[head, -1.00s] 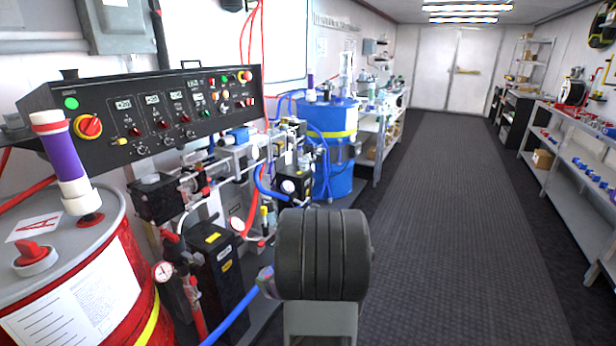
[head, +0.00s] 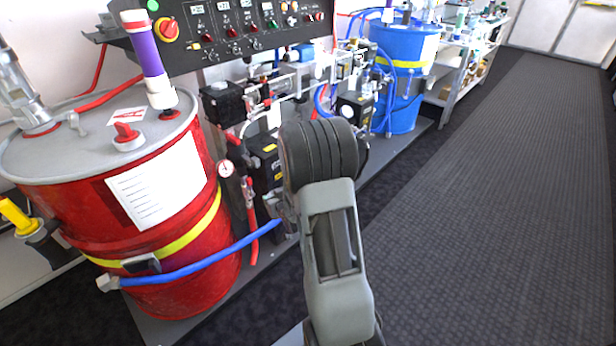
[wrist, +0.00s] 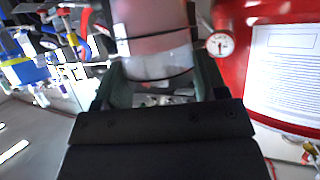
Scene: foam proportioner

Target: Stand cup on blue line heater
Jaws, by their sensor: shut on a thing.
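A translucent, pale pinkish cup (wrist: 158,50) fills the top middle of the wrist view. My gripper (wrist: 162,88) is shut on it, with a dark green finger on each side. The cup's upper end is cut off by the picture edge. In the head view my own arm hides the gripper and cup. Two black heater-like boxes stand by the machine: one with yellow labels (head: 266,162) beside the red drum, and one with a round gauge (head: 352,110) nearer the blue drum. I cannot tell for sure which is the blue line heater.
A red drum (head: 75,215) with a purple-and-white tube on its lid stands at left. A blue hose (head: 200,262) crosses its front. The control panel (head: 240,25) and blue drum (head: 400,65) are behind. The dark floor (head: 500,200) at right is clear.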

